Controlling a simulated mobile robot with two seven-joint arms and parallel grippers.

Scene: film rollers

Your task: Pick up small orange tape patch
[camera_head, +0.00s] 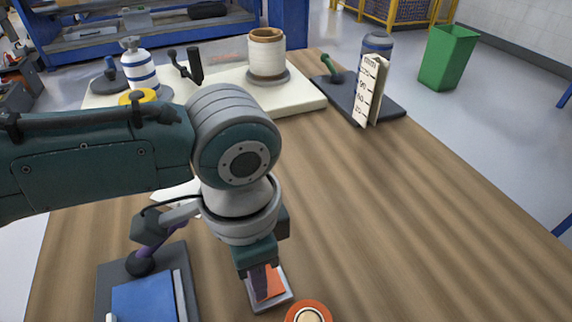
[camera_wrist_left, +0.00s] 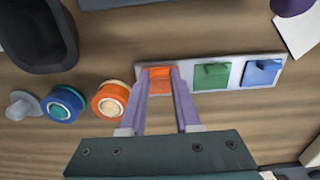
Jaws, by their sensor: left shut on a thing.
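The small orange tape patch (camera_wrist_left: 160,86) lies at the left end of a pale strip (camera_wrist_left: 226,75), beside a green patch (camera_wrist_left: 212,76) and a blue patch (camera_wrist_left: 261,73). My left gripper (camera_wrist_left: 160,70) points down with its purple fingers on either side of the orange patch, shut on it. In the head view the left gripper (camera_head: 259,285) covers part of the orange patch (camera_head: 273,280), and the green and blue patches are hidden. I cannot tell if the patch is clear of the strip. My right gripper is not in view.
An orange tape roll (camera_head: 309,313) stands close to the strip. A blue roll (camera_wrist_left: 62,104) and a grey piece (camera_wrist_left: 22,105) are left of it in the wrist view. A scale card (camera_head: 369,88) stands on a dark base at the back right. The table's right side is clear.

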